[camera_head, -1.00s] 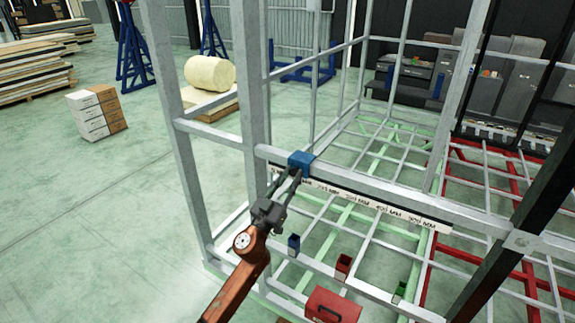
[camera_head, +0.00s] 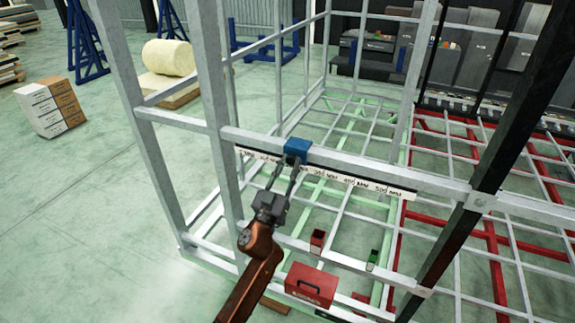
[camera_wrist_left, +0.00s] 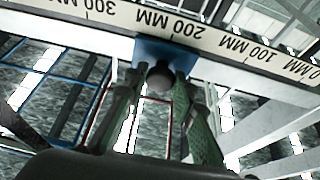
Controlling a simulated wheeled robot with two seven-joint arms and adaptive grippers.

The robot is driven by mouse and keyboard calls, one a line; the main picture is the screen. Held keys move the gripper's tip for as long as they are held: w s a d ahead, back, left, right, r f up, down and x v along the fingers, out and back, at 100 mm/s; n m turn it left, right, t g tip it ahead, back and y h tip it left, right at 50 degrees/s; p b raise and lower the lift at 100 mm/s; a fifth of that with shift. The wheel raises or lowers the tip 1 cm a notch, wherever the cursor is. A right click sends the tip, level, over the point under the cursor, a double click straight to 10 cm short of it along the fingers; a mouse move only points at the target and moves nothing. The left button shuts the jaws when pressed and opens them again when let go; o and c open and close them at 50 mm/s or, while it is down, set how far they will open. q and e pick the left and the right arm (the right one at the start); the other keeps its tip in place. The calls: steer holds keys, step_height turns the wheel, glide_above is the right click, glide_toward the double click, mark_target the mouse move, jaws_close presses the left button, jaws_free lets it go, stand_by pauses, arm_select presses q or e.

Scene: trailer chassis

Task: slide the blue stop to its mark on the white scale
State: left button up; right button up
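The blue stop (camera_head: 297,147) sits on a grey horizontal rail of the metal frame, and it also shows in the left wrist view (camera_wrist_left: 165,54). The white scale (camera_head: 345,178) runs along this rail. In the left wrist view the scale (camera_wrist_left: 235,44) appears upside down, and the stop is beside its 200 MM label. My left gripper (camera_head: 283,172) reaches up to the stop from below. In the wrist view its fingers (camera_wrist_left: 160,88) are closed around a dark round knob (camera_wrist_left: 160,76) under the stop. My right gripper is not in view.
Grey uprights and bars of the frame surround the rail. A red toolbox (camera_head: 311,285), a red bin (camera_head: 317,241) and a green bin (camera_head: 372,260) stand lower down. A dark diagonal post (camera_head: 490,170) is at the right. The rail right of the stop is clear.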

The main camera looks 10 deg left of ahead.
arm_select(q)
steer(key=o, duration=0.5)
steer(key=shift+c, duration=0.2)
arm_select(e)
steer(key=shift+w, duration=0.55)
arm_select(q)
steer(key=v, duration=1.2)
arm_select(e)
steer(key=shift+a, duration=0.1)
arm_select(q)
steer(key=shift+w+f, duration=0.1)
